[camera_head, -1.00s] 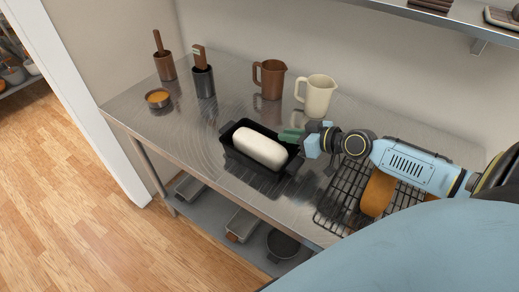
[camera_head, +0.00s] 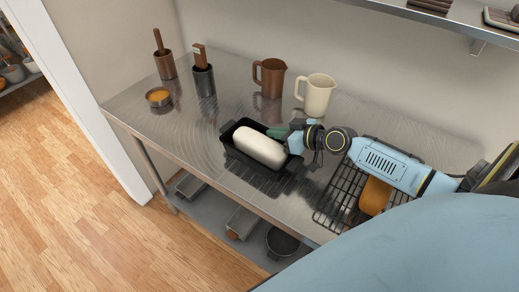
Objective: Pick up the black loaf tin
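The black loaf tin (camera_head: 233,160) stands on the steel table with a pale, rounded loaf of dough (camera_head: 258,146) in it. My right gripper (camera_head: 282,134) is at the tin's right end, with a green fingertip at or just over the tin's back right rim. The dough, the tin wall and the gripper's own body hide the rest of the fingers, so I cannot tell whether they touch the tin or how far they are apart. My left gripper is not in view.
A brown jug (camera_head: 270,78) and a cream jug (camera_head: 316,95) stand behind the tin. A wire rack (camera_head: 336,203) with a brown loaf (camera_head: 375,196) lies under my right forearm. Two utensil pots and an orange-filled bowl (camera_head: 158,97) are at the left. The table left of the tin is clear.

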